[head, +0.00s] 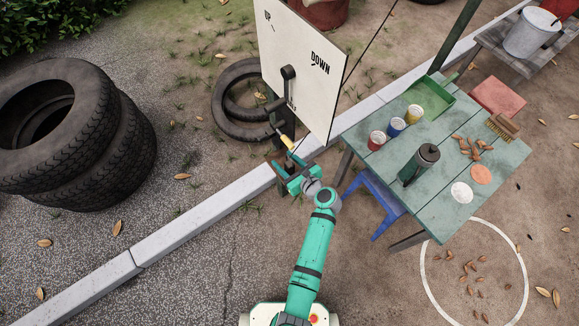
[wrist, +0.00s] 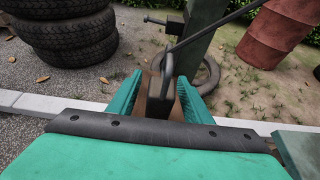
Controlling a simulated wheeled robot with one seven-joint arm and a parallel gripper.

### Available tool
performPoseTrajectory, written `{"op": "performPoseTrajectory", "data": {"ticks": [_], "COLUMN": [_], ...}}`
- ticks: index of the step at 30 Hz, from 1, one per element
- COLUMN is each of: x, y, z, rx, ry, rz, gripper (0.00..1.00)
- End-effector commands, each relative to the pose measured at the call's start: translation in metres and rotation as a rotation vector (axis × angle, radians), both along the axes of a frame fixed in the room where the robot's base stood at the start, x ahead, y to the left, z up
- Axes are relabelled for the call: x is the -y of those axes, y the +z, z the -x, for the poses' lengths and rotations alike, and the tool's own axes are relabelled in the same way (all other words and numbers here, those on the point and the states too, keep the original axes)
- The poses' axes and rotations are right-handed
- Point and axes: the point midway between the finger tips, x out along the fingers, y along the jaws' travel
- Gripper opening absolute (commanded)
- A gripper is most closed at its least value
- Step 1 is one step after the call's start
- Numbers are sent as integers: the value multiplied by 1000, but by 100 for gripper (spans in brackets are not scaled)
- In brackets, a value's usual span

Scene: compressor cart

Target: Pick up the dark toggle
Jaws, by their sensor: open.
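The dark toggle (wrist: 160,98) is a dark block with a loop at its top, at the lower end of a thin dark cord that runs up to the right in the wrist view. My gripper (wrist: 160,80) is open, with one teal finger to the left of the toggle and one to the right. The toggle appears between the fingers; contact cannot be told. In the head view, my gripper (head: 290,168) is low in front of the signboard, and the toggle is small and hard to make out there.
A white signboard (head: 312,62) reading UP and DOWN, with a dark lever (head: 288,88), stands behind my gripper. A green table (head: 376,176) with cans and a dark canister (head: 420,163) is to the right. Stacked tyres (head: 62,165) are left. A kerb (head: 200,218) crosses the ground.

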Motion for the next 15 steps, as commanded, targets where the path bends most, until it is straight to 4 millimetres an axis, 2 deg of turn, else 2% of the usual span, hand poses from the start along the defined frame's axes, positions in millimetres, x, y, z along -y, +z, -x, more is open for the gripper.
{"op": "performPoseTrajectory", "data": {"ticks": [9,11,15], "x": [-4,-4,-4], "y": [-3,-3,-3], "z": [-4,-4,-4], "rx": [-1,-1,-1], "ry": [1,1,1], "rz": [0,0,0], "gripper": [45,33,1]}}
